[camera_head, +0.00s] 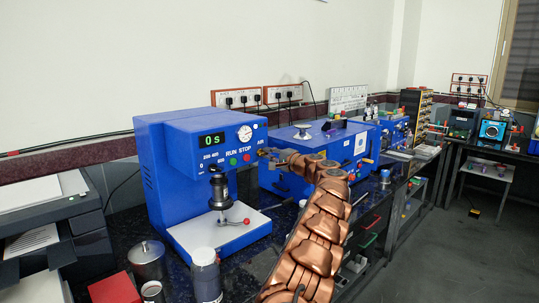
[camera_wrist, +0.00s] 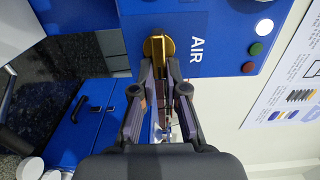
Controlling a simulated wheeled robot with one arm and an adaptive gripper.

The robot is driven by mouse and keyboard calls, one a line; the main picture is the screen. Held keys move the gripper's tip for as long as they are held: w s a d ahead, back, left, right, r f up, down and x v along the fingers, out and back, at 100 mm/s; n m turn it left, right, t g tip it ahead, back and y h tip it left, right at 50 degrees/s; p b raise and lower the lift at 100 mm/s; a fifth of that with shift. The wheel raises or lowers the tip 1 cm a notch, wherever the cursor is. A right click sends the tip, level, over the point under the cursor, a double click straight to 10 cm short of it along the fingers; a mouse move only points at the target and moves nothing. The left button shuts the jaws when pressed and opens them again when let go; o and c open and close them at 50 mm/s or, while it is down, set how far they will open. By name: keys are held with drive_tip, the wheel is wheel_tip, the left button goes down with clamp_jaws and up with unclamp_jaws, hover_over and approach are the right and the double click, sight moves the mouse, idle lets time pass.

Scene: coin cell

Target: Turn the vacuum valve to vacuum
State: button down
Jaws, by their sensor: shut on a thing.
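The brass vacuum valve (camera_wrist: 158,46) sits on the blue face of a machine (camera_wrist: 190,25) beside the printed word AIR in the wrist view. Its lever runs down between my fingers. My gripper (camera_wrist: 160,78) is shut on the lever, with a finger on each side. In the head view, my gripper (camera_head: 268,154) is at the right edge of the blue machine (camera_head: 180,150) with the 0 s display, just below its AIR label. The valve is too small and covered there to make out its position.
A pressure gauge (camera_head: 244,132) and green and red buttons are on the machine's front. Another blue unit (camera_head: 330,140) is behind my arm. A metal canister (camera_head: 147,262) and a jar (camera_head: 206,275) stand on the bench in front.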

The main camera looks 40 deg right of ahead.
drive_tip(key=c, duration=1.2)
unclamp_jaws()
drive_tip(key=shift+w+a, duration=0.25)
drive_tip(key=shift+s+d, duration=0.1)
drive_tip(key=s, duration=1.2)
drive_tip(key=shift+w+a, duration=0.1)
drive_tip(key=shift+a, duration=0.1)
